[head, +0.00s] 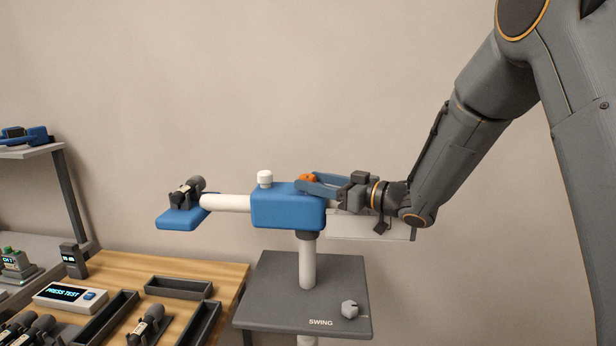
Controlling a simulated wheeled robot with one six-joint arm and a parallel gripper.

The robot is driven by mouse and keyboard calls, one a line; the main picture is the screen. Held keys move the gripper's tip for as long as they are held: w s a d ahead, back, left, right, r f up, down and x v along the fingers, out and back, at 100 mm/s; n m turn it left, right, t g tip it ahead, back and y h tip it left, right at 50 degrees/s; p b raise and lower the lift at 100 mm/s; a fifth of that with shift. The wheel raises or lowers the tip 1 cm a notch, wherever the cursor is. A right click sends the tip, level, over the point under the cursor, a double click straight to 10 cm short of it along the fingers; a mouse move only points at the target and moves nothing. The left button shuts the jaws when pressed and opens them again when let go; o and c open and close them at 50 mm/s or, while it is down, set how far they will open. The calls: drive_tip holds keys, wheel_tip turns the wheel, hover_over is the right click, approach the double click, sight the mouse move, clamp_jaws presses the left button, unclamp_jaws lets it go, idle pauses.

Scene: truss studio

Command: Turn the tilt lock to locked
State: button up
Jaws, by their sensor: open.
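A blue block (288,211) sits on top of a white post (307,262). An orange part (309,177) shows at the top right of the block, and a white knob (265,179) stands on its top left. No tilt lock label is readable, so I cannot tell for certain which part is the tilt lock. My gripper (304,184) reaches in from the right with its blue fingers apart, at the orange part. The fingers partly cover it, so its pointer direction and any contact are unclear.
A white arm (228,202) runs left from the block to a blue plate (179,219) bearing a dark device. Below is a grey stand labelled SWING (278,291) with a grey knob (349,309). A wooden table (216,272) with trays is at lower left.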

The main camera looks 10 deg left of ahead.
drive_tip(key=shift+p+x, duration=0.3)
drive_tip(key=shift+x, duration=0.8)
drive_tip(key=c, duration=1.1)
drive_tip(key=shift+o, duration=0.2)
drive_tip(key=shift+m+t+h, duration=0.6)
drive_tip(key=shift+m+t, duration=0.2)
drive_tip(key=shift+t, duration=0.3)
drive_tip(key=o, duration=1.1)
drive_tip(key=shift+c, duration=0.2)
drive_tip(key=shift+d, duration=0.1)
